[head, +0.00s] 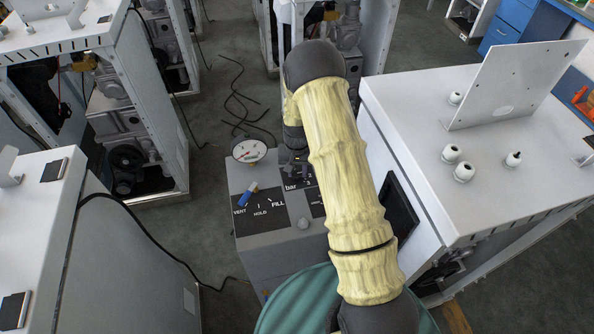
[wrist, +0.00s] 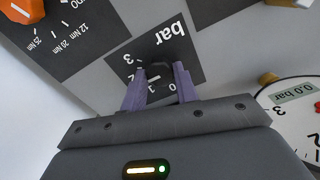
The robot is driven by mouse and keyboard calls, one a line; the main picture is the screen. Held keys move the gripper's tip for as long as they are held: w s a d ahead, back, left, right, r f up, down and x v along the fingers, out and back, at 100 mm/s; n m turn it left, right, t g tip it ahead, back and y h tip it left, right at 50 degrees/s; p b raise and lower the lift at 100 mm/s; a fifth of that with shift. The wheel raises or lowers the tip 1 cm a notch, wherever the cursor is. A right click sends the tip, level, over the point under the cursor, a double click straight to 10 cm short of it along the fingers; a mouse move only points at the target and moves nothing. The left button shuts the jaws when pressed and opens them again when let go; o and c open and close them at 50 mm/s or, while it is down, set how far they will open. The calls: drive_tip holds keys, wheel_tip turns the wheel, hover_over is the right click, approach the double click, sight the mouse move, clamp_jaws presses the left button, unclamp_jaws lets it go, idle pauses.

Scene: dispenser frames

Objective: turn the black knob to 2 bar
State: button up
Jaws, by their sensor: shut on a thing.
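The black knob (wrist: 159,72) sits on a dark plate (wrist: 188,48) marked "bar", seen upside down in the wrist view. My gripper (wrist: 159,68) has its two purple fingers shut on the knob, one on each side. The numerals 0, 1 and 3 show around it; the left finger partly covers the scale near 2. The knob's exact setting is too small to tell. In the head view the bar plate (head: 291,185) shows on the grey dispenser top, and my arm hides most of the knob and gripper.
A blue-handled lever (head: 247,194) is on the VENT/HOLD/FILL plate (head: 262,213) nearby. An orange knob (wrist: 24,10) sits beside an Nm scale. White cabinets (head: 440,130) flank the dispenser.

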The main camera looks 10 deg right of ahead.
sight(297, 174)
drive_tip(key=o, duration=1)
drive_tip(key=shift+r, duration=0.1)
wheel_tip(297, 174, up, 17)
drive_tip(key=b, duration=0.3)
drive_tip(key=shift+r, duration=0.15)
